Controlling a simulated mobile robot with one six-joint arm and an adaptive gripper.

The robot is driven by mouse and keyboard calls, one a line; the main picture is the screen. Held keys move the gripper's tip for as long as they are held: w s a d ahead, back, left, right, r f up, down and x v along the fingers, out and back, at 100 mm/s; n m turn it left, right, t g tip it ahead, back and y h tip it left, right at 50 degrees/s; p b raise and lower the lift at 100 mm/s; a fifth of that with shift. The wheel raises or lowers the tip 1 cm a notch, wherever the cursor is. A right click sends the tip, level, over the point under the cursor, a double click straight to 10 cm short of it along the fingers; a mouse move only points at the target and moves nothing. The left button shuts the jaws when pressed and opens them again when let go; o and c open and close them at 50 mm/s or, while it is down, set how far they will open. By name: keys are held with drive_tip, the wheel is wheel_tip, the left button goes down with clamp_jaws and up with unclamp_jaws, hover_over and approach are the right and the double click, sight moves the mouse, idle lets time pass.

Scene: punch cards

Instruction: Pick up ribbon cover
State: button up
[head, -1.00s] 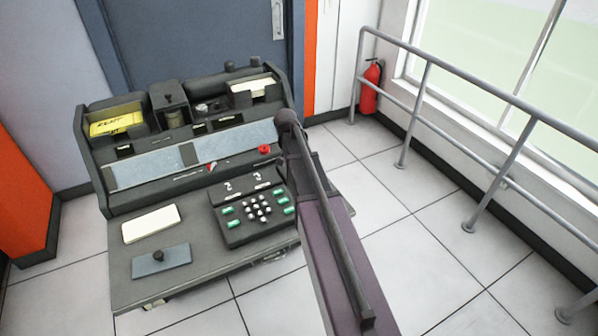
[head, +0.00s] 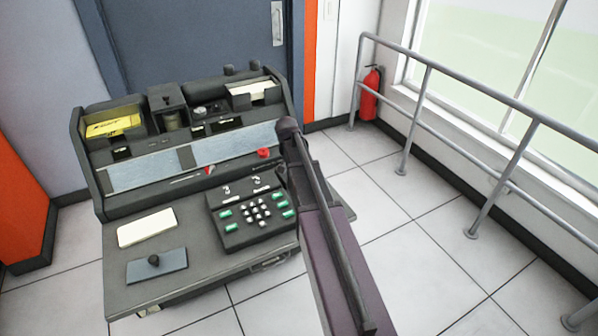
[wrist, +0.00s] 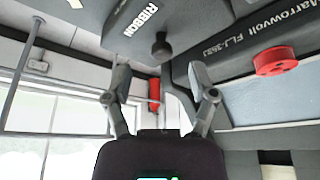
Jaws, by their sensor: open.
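The ribbon cover (wrist: 130,30) is a dark grey part lettered RIBBON with a round black knob (wrist: 161,46). It lies at the top of the wrist view, on the machine's console. My gripper (wrist: 161,78) is open and empty, with its two fingers spread apart. The knob shows just past the fingertips, roughly midway between them, and I see no contact. In the head view my arm stretches over the right end of the machine and hides my fingers. I cannot make out the ribbon cover there.
The punch card machine (head: 120,290) has a red knob (head: 263,153), which also shows in the wrist view (wrist: 275,61), a keypad (head: 252,212), a white card stack (head: 146,227) and a blue-grey plate (head: 172,266). A railing (head: 440,77) and fire extinguisher (head: 369,97) stand right.

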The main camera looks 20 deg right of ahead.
drive_tip(key=shift+b+x, duration=2.2)
drive_tip(key=shift+x, duration=0.35)
drive_tip(key=shift+w+r, duration=0.1)
clamp_jaws()
